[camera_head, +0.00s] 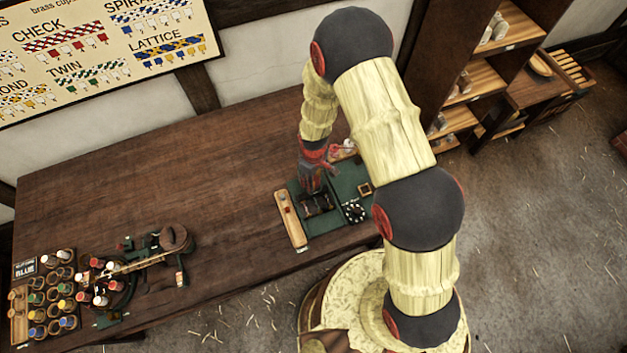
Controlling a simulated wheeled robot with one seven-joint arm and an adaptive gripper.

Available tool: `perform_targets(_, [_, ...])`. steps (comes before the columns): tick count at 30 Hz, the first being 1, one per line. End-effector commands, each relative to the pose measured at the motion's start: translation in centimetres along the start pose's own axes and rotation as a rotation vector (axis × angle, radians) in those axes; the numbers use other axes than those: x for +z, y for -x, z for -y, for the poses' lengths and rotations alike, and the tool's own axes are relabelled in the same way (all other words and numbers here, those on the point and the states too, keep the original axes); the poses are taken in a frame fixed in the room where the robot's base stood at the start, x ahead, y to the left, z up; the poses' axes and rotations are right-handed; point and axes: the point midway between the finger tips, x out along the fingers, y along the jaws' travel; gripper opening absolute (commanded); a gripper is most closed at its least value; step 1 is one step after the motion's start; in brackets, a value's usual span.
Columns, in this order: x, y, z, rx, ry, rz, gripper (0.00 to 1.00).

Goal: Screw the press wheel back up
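My arm reaches over the workbench and my gripper (316,188) points down at a small dark press (316,204) on a green mat (325,223). The gripper's fingers are at or just above the press top. They are dark and small against it, so I cannot tell whether they touch it or are open or shut. I cannot make out the press wheel; it may be hidden beneath the gripper. A round black piece with light dots around its rim (354,212) lies right of the press.
A wooden block (291,220) lies along the mat's left edge. A small brass-coloured square frame (365,190) sits at right. A braiding stand with bobbins (118,280) and a bobbin rack (45,300) fill the bench's left end. The bench middle is clear.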

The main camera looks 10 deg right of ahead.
Motion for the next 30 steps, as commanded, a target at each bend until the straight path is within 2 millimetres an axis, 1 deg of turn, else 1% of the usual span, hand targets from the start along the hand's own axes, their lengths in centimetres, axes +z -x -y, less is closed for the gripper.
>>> perform_targets(1, [0.01, -0.25, 0.0, 0.0, 0.032, 0.0, 0.11])
perform_targets(6, [-0.03, -0.19, -0.02, 0.001, 0.141, -0.001, 0.11])
perform_targets(12, [-0.02, -0.1, -0.02, 0.001, 0.23, -0.001, 0.11])
perform_targets(19, [-0.02, -0.03, -0.02, 0.001, 0.273, -0.001, 0.12])
perform_targets(30, [-0.01, 0.01, -0.02, 0.0, 0.278, 0.0, 0.11])
